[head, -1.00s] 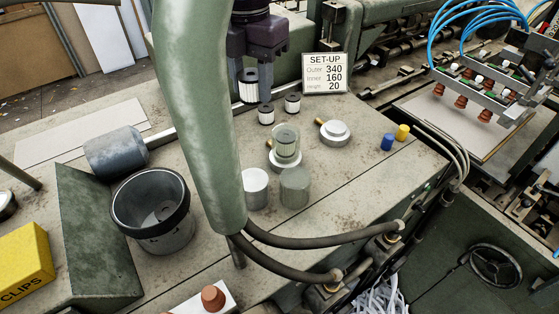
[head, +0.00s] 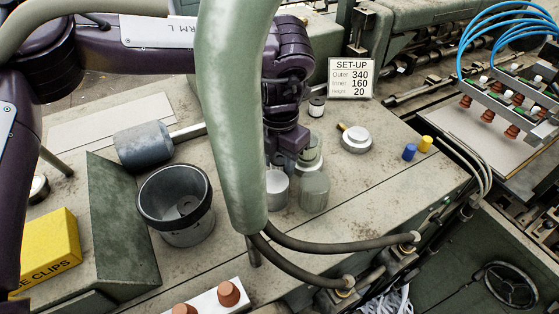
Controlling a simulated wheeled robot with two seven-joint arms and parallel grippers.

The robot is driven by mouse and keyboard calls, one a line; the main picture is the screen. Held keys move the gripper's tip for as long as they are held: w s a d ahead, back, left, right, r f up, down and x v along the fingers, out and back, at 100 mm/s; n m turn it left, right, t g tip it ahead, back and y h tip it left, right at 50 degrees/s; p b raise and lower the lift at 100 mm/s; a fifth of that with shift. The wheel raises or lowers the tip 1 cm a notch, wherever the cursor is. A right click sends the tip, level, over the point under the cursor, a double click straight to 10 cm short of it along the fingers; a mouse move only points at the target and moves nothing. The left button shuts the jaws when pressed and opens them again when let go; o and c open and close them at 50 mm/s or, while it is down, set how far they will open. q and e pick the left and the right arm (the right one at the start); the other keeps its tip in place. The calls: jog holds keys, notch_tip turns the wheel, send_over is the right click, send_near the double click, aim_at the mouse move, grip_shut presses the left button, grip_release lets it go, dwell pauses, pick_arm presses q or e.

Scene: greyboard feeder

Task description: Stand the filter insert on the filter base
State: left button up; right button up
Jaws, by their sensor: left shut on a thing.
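My left gripper (head: 284,157) comes down over the middle of the bench, partly behind the pale green hose. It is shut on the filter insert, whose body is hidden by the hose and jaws. The filter base (head: 356,138), a round pale disc with a brass stub, stands to the right of the gripper with nothing on it. A clear assembly (head: 312,155) is just beside the jaws and partly covered; I cannot tell whether they touch. A small black-and-white insert (head: 317,106) stands behind. My right gripper is not in view.
A grey cup (head: 277,187) and a clear greenish cup (head: 314,192) stand in front of the gripper. A set-up sign (head: 350,78) stands behind. Blue (head: 409,152) and yellow (head: 426,144) plugs are at right. A dark-rimmed pot (head: 176,204) is at left.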

pick_arm(q)
jog(key=shift+f, duration=0.8)
jog(key=shift+f, duration=0.2)
jog(key=o, duration=1)
jog(key=shift+r, duration=0.1)
